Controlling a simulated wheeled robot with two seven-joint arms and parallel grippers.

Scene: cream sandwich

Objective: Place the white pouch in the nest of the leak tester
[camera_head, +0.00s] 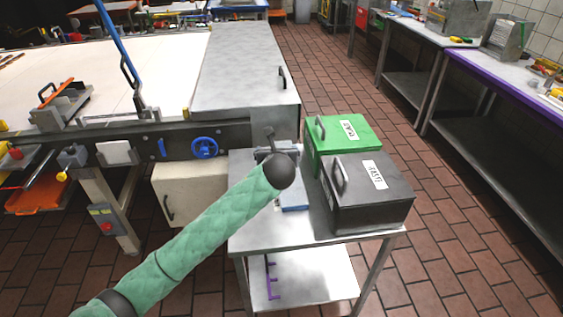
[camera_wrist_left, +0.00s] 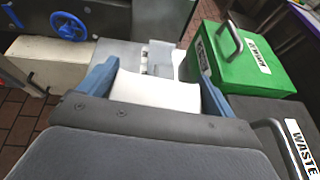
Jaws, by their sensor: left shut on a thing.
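The white pouch (camera_wrist_left: 155,92) is between the two blue fingers of my left gripper (camera_wrist_left: 156,90) in the left wrist view, and the gripper is shut on it. In the head view my green-sleeved left arm reaches over the small metal table and its dark wrist joint hides the pouch and most of the gripper. A grey metal device (camera_head: 282,147), which looks like the leak tester, stands at the table's back left. It also shows just beyond the pouch in the left wrist view (camera_wrist_left: 161,58). Its nest cannot be made out clearly. My right gripper is not in view.
A green lidded box (camera_head: 322,150) and a dark box (camera_head: 390,207) labelled WASTE, both with handles, stand on the right of the metal table (camera_head: 262,234). A large machine with a grey cover (camera_head: 240,65) and blue handwheel (camera_head: 204,148) is behind left. The table's front is bare.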

